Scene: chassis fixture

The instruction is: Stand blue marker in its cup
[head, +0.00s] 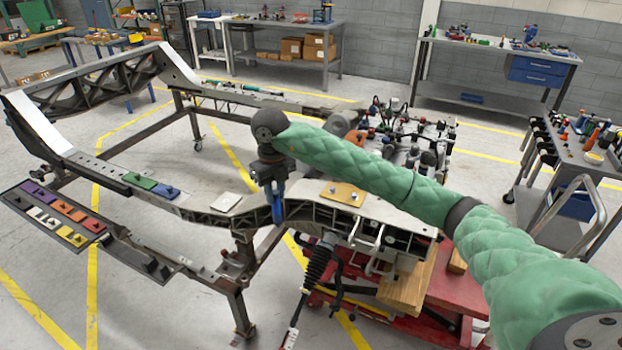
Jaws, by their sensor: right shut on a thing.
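My right gripper (275,192) hangs pointing down over the near rail of the chassis frame, at the end of a green-sleeved arm from the right. It is shut on a slim blue thing, seemingly the blue marker (277,213), which stands about upright between and below the fingers. Its lower end is in front of the rail's side; I cannot tell whether it touches anything. I cannot make out a cup for it. My left gripper is not in view.
The chassis frame rail (205,203) carries a green plate (139,181), a blue plate (166,191) and a tan plate (343,193). A tray (22,206) of coloured plates is at left. A tool cart (590,160) stands at right, and workbenches (500,47) line the back.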

